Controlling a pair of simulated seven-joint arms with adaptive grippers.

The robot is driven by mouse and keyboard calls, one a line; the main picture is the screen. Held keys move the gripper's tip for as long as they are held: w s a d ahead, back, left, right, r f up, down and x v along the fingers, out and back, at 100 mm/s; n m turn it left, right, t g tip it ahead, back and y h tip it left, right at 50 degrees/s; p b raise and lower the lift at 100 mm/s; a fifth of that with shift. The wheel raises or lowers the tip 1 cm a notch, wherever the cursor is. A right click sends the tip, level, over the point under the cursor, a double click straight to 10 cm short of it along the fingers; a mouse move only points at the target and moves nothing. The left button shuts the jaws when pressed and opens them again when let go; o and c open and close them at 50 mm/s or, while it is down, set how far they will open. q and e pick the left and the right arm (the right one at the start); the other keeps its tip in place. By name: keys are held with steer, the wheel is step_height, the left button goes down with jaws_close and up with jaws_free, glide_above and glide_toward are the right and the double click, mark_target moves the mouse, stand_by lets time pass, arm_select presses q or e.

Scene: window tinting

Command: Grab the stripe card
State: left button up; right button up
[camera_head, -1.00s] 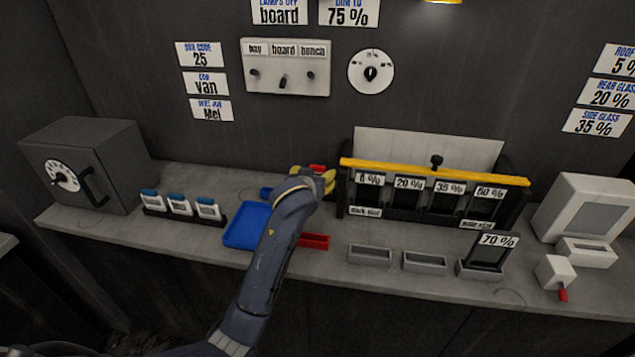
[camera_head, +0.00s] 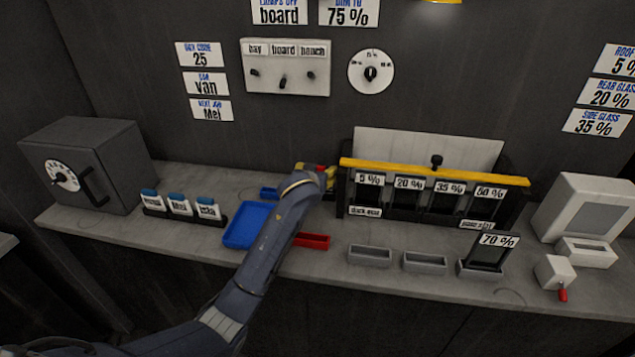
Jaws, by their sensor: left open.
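I cannot make out a card that is clearly striped. My left arm comes in from the lower left, and its gripper (camera_head: 328,179), with yellow parts, is at the back of the bench just left of the card rack. The gripper is open; its fingertips are small and partly hidden by my own wrist. A small red thing (camera_head: 316,167) shows right behind the gripper, partly covered, and I cannot tell whether they touch. The rack (camera_head: 430,173) has a yellow top bar and dark cards labelled 5 %, 20 %, 35 % and 50 %. My right gripper is not in view.
A blue tray (camera_head: 246,226) and a red tray (camera_head: 312,241) lie beside my forearm. Grey holders (camera_head: 370,256) line the front; one carries a 70 % card (camera_head: 492,254). A safe (camera_head: 92,166) and name tags (camera_head: 179,206) stand left, a white device (camera_head: 585,210) right.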

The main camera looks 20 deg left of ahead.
arm_select(q)
steer(key=c, duration=1.2)
